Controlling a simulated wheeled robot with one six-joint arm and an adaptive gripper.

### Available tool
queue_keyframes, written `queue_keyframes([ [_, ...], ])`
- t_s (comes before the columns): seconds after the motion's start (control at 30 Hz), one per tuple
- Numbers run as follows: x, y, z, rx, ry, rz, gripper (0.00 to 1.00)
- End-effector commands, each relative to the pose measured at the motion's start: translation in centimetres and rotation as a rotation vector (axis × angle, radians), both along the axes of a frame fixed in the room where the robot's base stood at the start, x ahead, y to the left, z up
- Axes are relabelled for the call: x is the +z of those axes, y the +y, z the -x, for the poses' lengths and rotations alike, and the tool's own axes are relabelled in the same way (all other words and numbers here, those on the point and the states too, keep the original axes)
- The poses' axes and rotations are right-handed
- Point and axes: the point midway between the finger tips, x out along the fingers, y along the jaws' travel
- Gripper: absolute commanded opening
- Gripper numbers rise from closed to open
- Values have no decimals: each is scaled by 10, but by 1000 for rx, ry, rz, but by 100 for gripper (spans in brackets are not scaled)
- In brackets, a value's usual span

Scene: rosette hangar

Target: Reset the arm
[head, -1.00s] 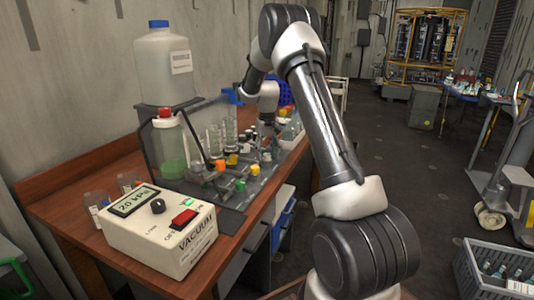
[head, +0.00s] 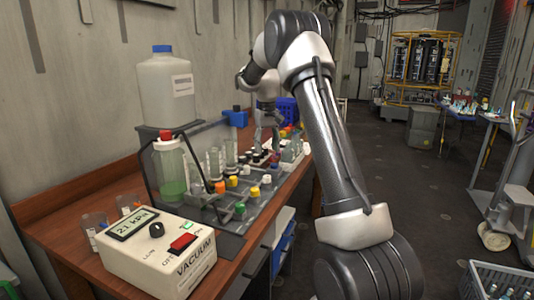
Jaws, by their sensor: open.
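My arm reaches from the lower right over to the wooden bench (head: 62,232). My gripper (head: 268,137) hangs down over the far part of the bench, above several small dark-capped vials. Its dark fingers are small in the picture and partly merge with the things behind them. It looks open, and I see nothing held in it. The elbow of my arm is bent high, and the forearm folds away to the left.
A vacuum unit (head: 150,262) reading 21 kPa stands at the bench's near end. Behind it are a green-liquid bottle (head: 171,168), a white jug (head: 165,90) and several colour-capped vials. Open floor (head: 410,185) lies right, with a grey crate (head: 482,275) and trolley.

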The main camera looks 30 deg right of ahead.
Motion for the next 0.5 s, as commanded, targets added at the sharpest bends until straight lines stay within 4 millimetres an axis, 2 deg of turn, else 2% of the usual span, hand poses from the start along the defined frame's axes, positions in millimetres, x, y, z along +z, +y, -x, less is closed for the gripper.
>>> queue_keyframes([
  [0.47,0,0,-3,-2,-11,2,51],
  [0.5,-5,0,0,-4,-6,1,51],
])
